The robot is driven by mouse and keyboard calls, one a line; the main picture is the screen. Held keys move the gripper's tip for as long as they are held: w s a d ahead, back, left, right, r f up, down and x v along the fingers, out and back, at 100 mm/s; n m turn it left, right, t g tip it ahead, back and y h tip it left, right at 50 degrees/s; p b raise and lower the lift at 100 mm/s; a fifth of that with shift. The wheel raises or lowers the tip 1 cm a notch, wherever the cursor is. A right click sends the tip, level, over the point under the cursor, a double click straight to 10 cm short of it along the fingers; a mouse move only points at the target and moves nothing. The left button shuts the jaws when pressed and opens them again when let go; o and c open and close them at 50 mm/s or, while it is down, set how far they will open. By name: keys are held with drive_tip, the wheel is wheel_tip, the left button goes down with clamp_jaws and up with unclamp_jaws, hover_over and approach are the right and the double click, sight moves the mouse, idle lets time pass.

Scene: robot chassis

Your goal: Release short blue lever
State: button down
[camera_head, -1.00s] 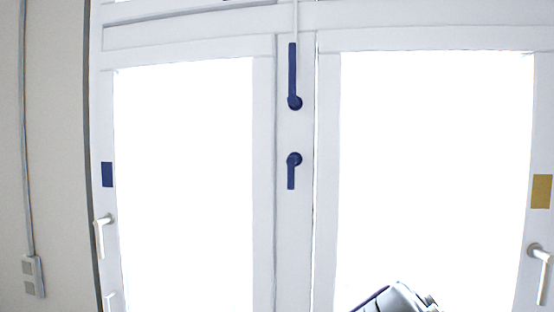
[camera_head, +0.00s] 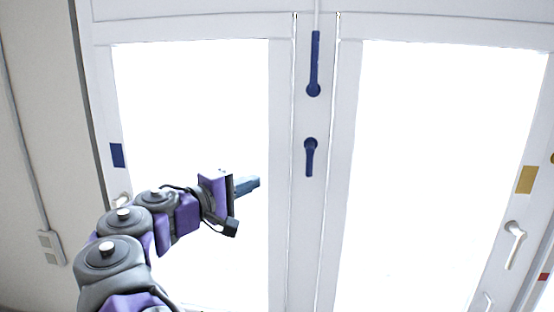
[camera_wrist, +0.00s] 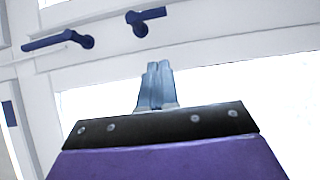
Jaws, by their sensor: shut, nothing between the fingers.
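The short blue lever (camera_head: 310,157) is on the white post between the two window panes, with its handle hanging down from its pivot. It also shows at the top of the wrist view (camera_wrist: 150,15). My gripper (camera_head: 257,181) is shut and empty, to the left of the short lever and slightly lower in the head view. In the wrist view its closed fingertips (camera_wrist: 158,64) point toward the short lever, with a visible gap between them. No contact shows.
The long blue lever (camera_head: 315,62) points up above the short one; it also shows in the wrist view (camera_wrist: 55,41). A white handle (camera_head: 514,243) is on the right frame. A blue patch (camera_head: 117,155) and a tan patch (camera_head: 526,180) mark the frames.

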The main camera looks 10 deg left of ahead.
sight(310, 158)
drive_tip(key=s+d+p+x, duration=0.1)
drive_tip(key=d+p+x, duration=0.1)
drive_tip(key=x, duration=1.1)
drive_tip(key=shift+s+n, duration=0.3)
idle(0.6)
